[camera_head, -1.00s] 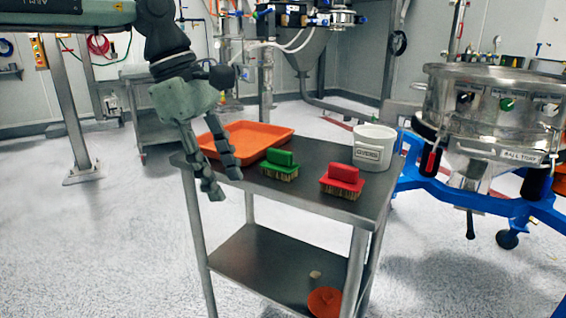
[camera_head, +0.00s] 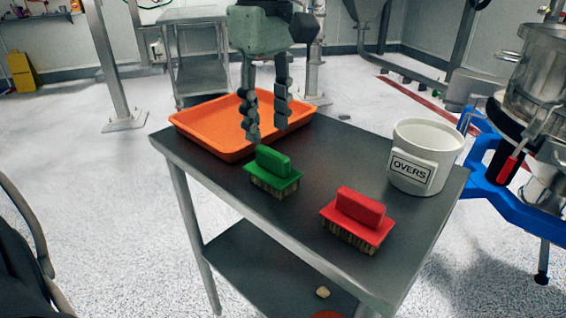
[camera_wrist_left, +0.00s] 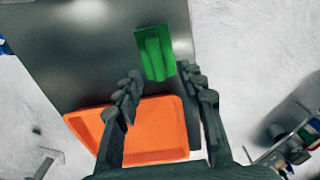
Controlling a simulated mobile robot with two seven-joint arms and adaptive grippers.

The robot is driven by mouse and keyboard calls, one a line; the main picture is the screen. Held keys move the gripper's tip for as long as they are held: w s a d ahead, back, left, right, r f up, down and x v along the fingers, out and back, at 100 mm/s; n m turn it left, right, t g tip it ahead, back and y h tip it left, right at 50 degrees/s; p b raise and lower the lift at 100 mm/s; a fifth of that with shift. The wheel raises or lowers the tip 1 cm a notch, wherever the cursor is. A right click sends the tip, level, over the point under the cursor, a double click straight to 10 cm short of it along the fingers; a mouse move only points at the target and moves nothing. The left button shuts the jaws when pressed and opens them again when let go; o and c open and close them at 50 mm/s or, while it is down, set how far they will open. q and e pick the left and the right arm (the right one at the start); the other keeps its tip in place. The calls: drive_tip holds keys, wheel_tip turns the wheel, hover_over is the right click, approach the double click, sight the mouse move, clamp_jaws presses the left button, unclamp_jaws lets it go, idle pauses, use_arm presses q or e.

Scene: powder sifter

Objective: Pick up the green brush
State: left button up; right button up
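The green brush (camera_head: 273,172) lies bristles down on the dark metal cart top (camera_head: 308,214), in front of the orange tray. My left gripper (camera_head: 266,134) is open and empty. It points down above the tray's right part, just behind the green brush. In the left wrist view the gripper (camera_wrist_left: 158,88) has its fingers spread, and the green brush (camera_wrist_left: 155,53) shows just beyond the fingertips, roughly between them. The fingers do not appear to touch the brush. My right gripper cannot be made out in either view.
A red brush (camera_head: 358,219) sits to the right of the green one. A white bucket labelled OVERS (camera_head: 424,158) stands at the cart's back right. The orange tray (camera_head: 193,136) fills the back left. The cart top's left front is bare.

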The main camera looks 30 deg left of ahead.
sight(272, 151)
use_arm(q)
wheel_tip(272, 151, down, 7)
drive_tip(key=shift+w+d+r, duration=0.15)
drive_tip(key=shift+r, duration=0.05)
clamp_jaws()
drive_tip(key=shift+w+r, duration=0.1)
drive_tip(key=shift+r, duration=0.05)
idle(0.4)
